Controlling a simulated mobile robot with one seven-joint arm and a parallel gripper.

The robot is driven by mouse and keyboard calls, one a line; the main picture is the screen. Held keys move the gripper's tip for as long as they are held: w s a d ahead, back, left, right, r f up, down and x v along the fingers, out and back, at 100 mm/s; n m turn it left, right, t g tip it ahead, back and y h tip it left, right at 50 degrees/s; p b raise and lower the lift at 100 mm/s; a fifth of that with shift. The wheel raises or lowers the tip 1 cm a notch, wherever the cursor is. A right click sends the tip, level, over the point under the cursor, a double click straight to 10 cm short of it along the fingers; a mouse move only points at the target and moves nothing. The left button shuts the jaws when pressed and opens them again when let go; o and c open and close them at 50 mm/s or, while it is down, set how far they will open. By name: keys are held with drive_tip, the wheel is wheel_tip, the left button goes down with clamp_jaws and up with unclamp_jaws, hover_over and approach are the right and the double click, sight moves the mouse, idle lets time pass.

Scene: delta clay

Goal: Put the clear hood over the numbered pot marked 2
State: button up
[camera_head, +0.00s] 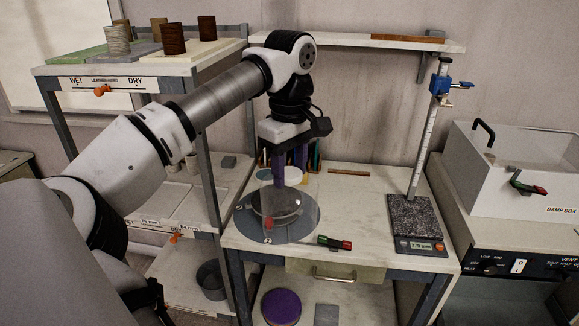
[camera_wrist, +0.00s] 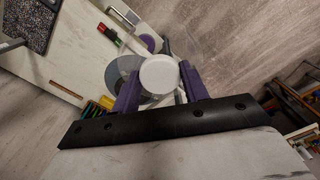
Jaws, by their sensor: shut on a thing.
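My gripper (camera_head: 291,178), with purple fingers, points down over the white table. It is shut on the clear hood (camera_head: 307,190), a see-through cylinder, at its top. In the wrist view a pale round top (camera_wrist: 160,75) sits between the two fingers. The hood is in front of a round grey disc (camera_head: 285,232) on the table; I cannot tell whether it touches it. Several small pots stand on the upper shelf at left: a grey one (camera_head: 118,40), a brown one (camera_head: 173,39) and a dark brown one (camera_head: 207,28). I cannot read any number on them.
A scale with a tall post (camera_head: 416,215) stands at the table's right. A red and green handled object (camera_head: 334,242) lies near the front edge. The damp box (camera_head: 520,175) is farther right. The shelf rack (camera_head: 215,160) stands close on the left. A wall shelf (camera_head: 360,42) is behind.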

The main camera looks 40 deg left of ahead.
drive_tip(key=shift+s, duration=0.3)
drive_tip(key=w+d+f+m, duration=0.4)
drive_tip(key=d+f+m, duration=0.2)
drive_tip(key=d+f, duration=0.6)
drive_tip(key=w+d+f+m, duration=0.4)
drive_tip(key=d+f, duration=0.8)
drive_tip(key=f, duration=1.1)
drive_tip(key=w+d+f+m, duration=0.5)
drive_tip(key=d+f, duration=0.7)
drive_tip(key=f, duration=0.5)
drive_tip(key=m, duration=0.2)
drive_tip(key=shift+f+m, duration=0.15)
drive_tip(key=shift+m, duration=0.25)
drive_tip(key=shift+d, duration=0.15)
